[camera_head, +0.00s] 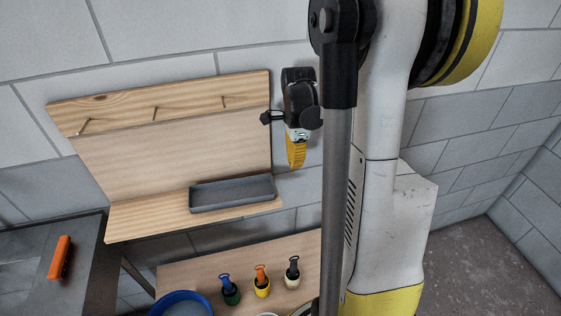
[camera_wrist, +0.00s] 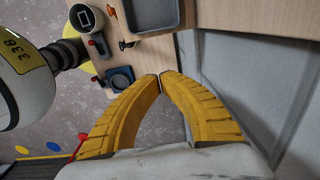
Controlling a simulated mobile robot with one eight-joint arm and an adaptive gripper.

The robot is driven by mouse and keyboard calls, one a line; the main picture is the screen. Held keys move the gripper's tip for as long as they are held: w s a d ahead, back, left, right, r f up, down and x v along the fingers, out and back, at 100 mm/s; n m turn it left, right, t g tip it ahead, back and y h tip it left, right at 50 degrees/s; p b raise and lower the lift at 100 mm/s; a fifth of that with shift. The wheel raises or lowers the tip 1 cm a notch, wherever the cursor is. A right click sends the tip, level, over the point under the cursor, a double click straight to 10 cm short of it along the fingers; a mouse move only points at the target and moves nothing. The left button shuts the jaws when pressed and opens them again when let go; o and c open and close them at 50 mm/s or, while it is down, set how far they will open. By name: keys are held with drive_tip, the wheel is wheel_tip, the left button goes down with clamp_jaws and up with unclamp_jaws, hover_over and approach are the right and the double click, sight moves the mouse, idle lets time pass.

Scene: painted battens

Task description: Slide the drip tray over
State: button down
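The drip tray (camera_head: 235,200) is a long, shallow grey tray. It lies at the right end of the wooden shelf (camera_head: 150,219) under the pale back panel in the head view. In the wrist view a grey tray (camera_wrist: 153,20), which looks like the same one, is cut off by the top edge. My gripper (camera_head: 295,164) hangs to the right of the tray and above it, apart from it. Its yellow fingers come together at the tips in the wrist view (camera_wrist: 160,77), with nothing seen between them.
Above the shelf is a batten (camera_head: 165,100) with several pegs. An orange item (camera_head: 61,257) lies on a dark table at left. The shelf left of the tray is bare.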

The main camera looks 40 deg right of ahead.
sight(207, 202)
drive_tip(key=w+a+f+b, duration=0.1)
drive_tip(key=a+f+b, duration=0.2)
drive_tip(key=f, duration=0.5)
drive_tip(key=shift+w+a+f, duration=0.35)
drive_tip(key=w+a, duration=0.3)
drive_tip(key=a, duration=0.4)
drive_tip(key=w+a+b, duration=0.1)
drive_tip(key=w+a, duration=0.3)
drive_tip(key=a, duration=0.3)
drive_tip(key=w+a, duration=0.3)
drive_tip(key=a, duration=0.4)
drive_tip(key=shift+w, duration=0.25)
drive_tip(key=shift+d, duration=0.15)
